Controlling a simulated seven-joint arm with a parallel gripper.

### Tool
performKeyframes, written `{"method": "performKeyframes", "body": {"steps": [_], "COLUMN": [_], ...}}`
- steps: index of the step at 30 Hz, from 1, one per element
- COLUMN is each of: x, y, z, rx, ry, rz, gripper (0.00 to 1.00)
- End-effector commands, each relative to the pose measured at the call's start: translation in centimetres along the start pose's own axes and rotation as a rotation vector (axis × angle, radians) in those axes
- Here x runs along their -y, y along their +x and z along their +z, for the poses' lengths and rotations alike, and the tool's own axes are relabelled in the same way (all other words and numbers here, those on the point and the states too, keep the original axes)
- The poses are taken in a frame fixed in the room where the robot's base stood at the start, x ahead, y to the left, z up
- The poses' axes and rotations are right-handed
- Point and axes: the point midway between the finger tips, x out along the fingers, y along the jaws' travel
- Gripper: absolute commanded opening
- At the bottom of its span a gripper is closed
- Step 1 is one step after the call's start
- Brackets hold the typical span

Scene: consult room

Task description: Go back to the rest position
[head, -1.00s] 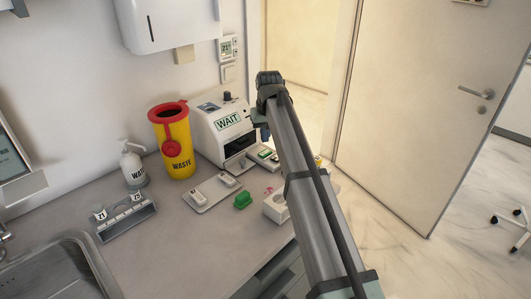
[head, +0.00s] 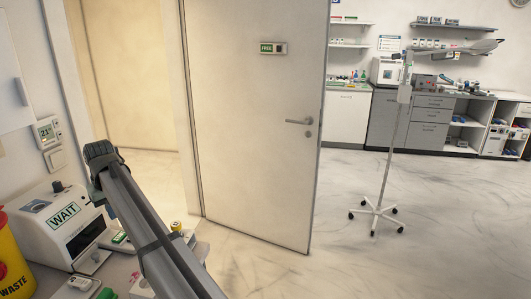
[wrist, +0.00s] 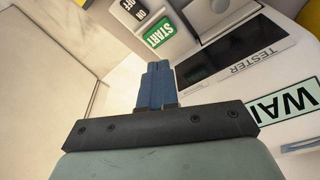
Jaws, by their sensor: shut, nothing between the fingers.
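My gripper shows in the wrist view (wrist: 154,84), with its blue fingers together and nothing between them. It is close to the white tester (wrist: 240,72), whose dark slot, TESTER label and WAIT sign show on the right. A green START button (wrist: 160,33) and a black OFF/ON switch (wrist: 133,9) lie just beyond the fingertips. In the head view the tester (head: 62,228) stands at the lower left with its WAIT sign. My arm reaches up beside it, and the fingers are hidden there.
A yellow WASTE bin (head: 14,262) stands left of the tester. A small green block (head: 106,294) and other small items lie on the counter. A door (head: 255,120) stands behind my arm. A wheeled stand (head: 378,212) is on the open floor at right.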

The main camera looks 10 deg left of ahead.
Motion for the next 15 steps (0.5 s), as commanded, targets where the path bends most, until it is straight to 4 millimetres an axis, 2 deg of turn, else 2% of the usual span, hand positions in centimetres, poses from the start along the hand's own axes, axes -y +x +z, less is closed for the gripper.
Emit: {"method": "performKeyframes", "body": {"steps": [2,4,8,9,12,15], "x": [-1.4,-3.7,-10.0,-12.2,-16.9,-20.1], "y": [0.4,1.0,2.6,3.6,6.8,10.7], "z": [0.2,0.6,2.1,3.0,5.8,9.2], "rx": [0.001,0.001,0.003,0.008,0.029,0.063], "ry": [0.007,0.016,0.037,0.047,0.077,0.118], "rz": [0.007,0.019,0.051,0.061,0.077,0.08], "gripper": [0.0,0.0,0.0,0.0,0.0,0.0]}}
